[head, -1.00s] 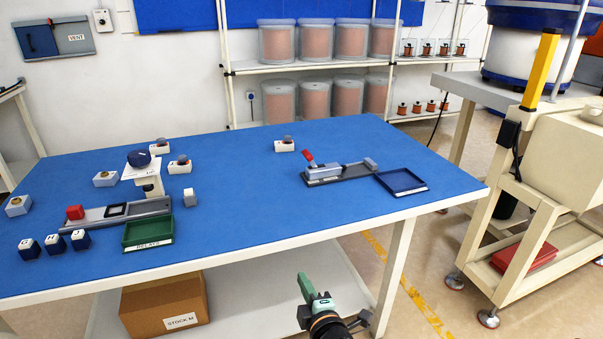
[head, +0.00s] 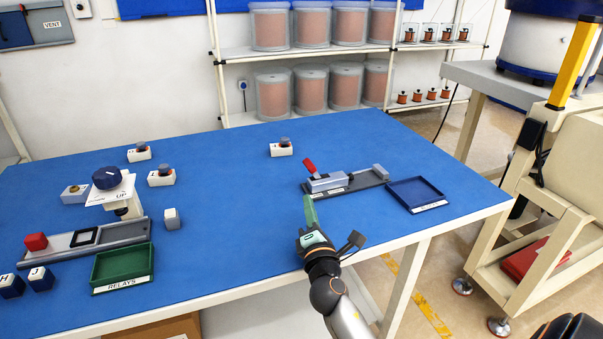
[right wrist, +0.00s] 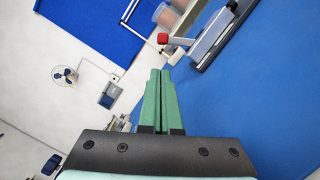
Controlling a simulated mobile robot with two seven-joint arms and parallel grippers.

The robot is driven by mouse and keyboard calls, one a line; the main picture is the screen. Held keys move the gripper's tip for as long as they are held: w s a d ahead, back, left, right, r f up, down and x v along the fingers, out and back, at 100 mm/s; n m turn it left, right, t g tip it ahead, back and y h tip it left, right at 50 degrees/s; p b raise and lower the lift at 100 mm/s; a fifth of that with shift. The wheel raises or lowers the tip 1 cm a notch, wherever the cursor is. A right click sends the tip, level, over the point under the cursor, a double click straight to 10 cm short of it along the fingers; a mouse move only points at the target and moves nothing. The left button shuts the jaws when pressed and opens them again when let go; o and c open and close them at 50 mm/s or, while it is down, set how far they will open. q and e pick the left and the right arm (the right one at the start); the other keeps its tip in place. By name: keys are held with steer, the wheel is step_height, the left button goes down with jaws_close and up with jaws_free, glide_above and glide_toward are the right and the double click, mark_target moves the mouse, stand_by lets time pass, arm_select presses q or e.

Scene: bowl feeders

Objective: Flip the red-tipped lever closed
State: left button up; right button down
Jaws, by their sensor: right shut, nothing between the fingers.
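The red-tipped lever (head: 310,166) stands up, tilted to the left, at the left end of a grey clamp device (head: 328,182) on a dark base, at the right part of the blue table. In the right wrist view the red tip (right wrist: 162,38) shows at the top, with the device's grey body (right wrist: 210,35) beside it. My right gripper (head: 309,202) has its green fingers pressed together and empty. It is just in front of the device's left end, apart from the lever. The fingers also show in the right wrist view (right wrist: 160,80). My left gripper is not in view.
A blue tray (head: 417,194) sits right of the device. A white button box (head: 281,148) stands behind it to the left. A green tray (head: 122,267) and a fixture with a red block (head: 36,242) are at the left. The table's middle is clear.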

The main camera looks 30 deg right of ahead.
mark_target(314, 172)
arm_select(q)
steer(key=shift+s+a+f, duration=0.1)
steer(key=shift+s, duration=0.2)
arm_select(e)
steer(key=x, duration=0.9)
steer(key=shift+w+d+r, duration=0.1)
steer(key=shift+w+d, duration=0.05)
steer(key=shift+w, duration=0.25)
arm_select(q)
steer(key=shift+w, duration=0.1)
arm_select(e)
steer(key=shift+r, duration=0.1)
steer(key=shift+r+m, duration=0.1)
steer(key=shift+m, duration=0.2)
steer(key=shift+d, duration=0.15)
arm_select(q)
steer(key=shift+p, duration=0.35)
